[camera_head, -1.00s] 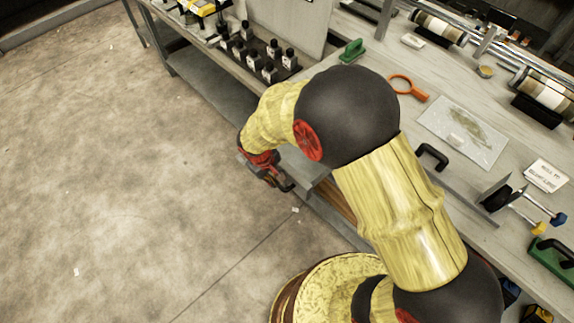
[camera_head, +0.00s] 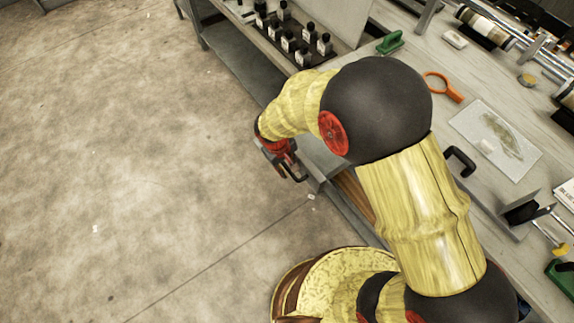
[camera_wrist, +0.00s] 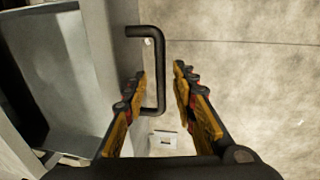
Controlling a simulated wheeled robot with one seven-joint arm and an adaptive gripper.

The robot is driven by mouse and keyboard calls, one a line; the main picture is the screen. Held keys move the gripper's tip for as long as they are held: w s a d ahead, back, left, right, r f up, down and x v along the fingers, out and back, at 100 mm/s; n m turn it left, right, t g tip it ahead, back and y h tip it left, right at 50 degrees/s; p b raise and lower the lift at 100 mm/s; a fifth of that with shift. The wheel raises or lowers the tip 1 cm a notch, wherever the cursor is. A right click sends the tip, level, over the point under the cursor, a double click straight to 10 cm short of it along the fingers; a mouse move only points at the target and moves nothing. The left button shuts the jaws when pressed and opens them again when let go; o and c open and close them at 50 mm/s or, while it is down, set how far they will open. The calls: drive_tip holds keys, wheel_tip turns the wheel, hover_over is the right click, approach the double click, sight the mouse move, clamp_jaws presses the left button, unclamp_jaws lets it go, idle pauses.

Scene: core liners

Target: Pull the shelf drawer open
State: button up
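A black U-shaped handle (camera_wrist: 160,70) stands out from a narrow grey front panel (camera_wrist: 124,60) in the wrist view. My gripper (camera_wrist: 161,72) is open, with one finger on each side of the handle's long bar. The left finger is between the bar and the panel; the right finger is outside it, with a visible gap. In the head view my gripper (camera_head: 284,168) is low beside the bench's front edge, and my arm hides much of that front.
The bench top (camera_head: 440,100) holds an orange ring tool (camera_head: 443,87), a green-handled tool (camera_head: 390,42), a clear bag (camera_head: 495,138) and a black handle (camera_head: 460,160). Several dark bottles (camera_head: 307,45) stand at its far end. Open concrete floor (camera_head: 130,150) lies to the left.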

wheel_tip(320, 180, up, 12)
drive_tip(key=s+a, duration=0.1)
drive_tip(key=shift+s+a, duration=0.15)
drive_tip(key=shift+a, duration=0.25)
drive_tip(key=shift+f, duration=0.15)
idle(0.6)
drive_tip(key=s+d+r+m+t+y, duration=0.1)
drive_tip(key=s+d+r+m+t, duration=0.1)
drive_tip(key=s+d+r, duration=0.5)
drive_tip(key=s+d+r+m+t, duration=0.2)
drive_tip(key=s+d+r+m, duration=0.3)
drive_tip(key=d+r, duration=0.9)
wheel_tip(320, 180, up, 2)
drive_tip(key=s, duration=0.2)
drive_tip(key=shift+s+d+r+y, duration=0.2)
drive_tip(key=shift+s+y, duration=0.1)
drive_tip(key=shift+y, duration=0.1)
